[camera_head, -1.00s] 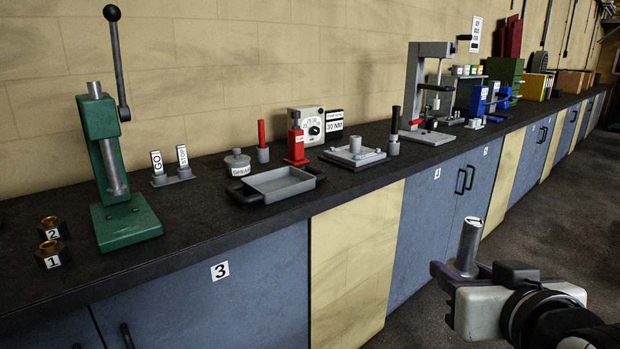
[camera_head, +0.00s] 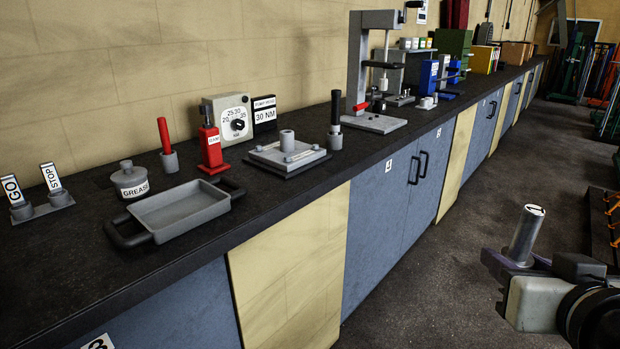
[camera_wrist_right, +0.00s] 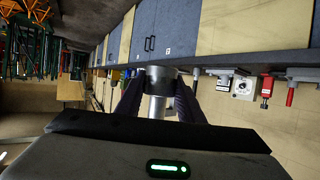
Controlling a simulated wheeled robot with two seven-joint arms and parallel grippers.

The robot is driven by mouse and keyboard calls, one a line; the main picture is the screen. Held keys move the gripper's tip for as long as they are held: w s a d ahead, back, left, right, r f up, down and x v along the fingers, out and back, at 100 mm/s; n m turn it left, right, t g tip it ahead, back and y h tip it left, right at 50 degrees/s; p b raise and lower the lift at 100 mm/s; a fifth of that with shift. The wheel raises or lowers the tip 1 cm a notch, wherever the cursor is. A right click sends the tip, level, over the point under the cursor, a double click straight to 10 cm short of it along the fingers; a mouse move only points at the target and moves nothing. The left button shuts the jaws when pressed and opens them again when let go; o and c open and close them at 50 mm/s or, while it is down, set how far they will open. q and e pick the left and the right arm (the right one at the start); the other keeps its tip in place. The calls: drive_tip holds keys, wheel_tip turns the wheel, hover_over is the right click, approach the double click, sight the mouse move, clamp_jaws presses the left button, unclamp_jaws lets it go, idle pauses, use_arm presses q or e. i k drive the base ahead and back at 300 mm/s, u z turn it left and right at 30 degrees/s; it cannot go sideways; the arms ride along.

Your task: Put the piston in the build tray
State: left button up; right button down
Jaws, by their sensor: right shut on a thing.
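The piston (camera_head: 526,234) is a silver-grey cylinder with a dark arrow mark on its pale top. It stands upright in my right gripper (camera_head: 517,262), at the lower right of the head view, over the floor and apart from the bench. In the right wrist view the piston (camera_wrist_right: 158,104) shows between the two dark fingers, which are shut on it. The build tray appears to be the shallow grey tray (camera_head: 182,208) with black handles on the bench at left. It is empty. My left gripper is not in view.
A press (camera_head: 358,75) stands farther along. Open floor (camera_head: 430,270) lies between bench and gripper.

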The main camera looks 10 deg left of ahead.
sight(163, 222)
drive_tip(key=u, duration=0.6)
drive_tip(key=i, duration=0.8)
drive_tip(key=u, duration=0.75)
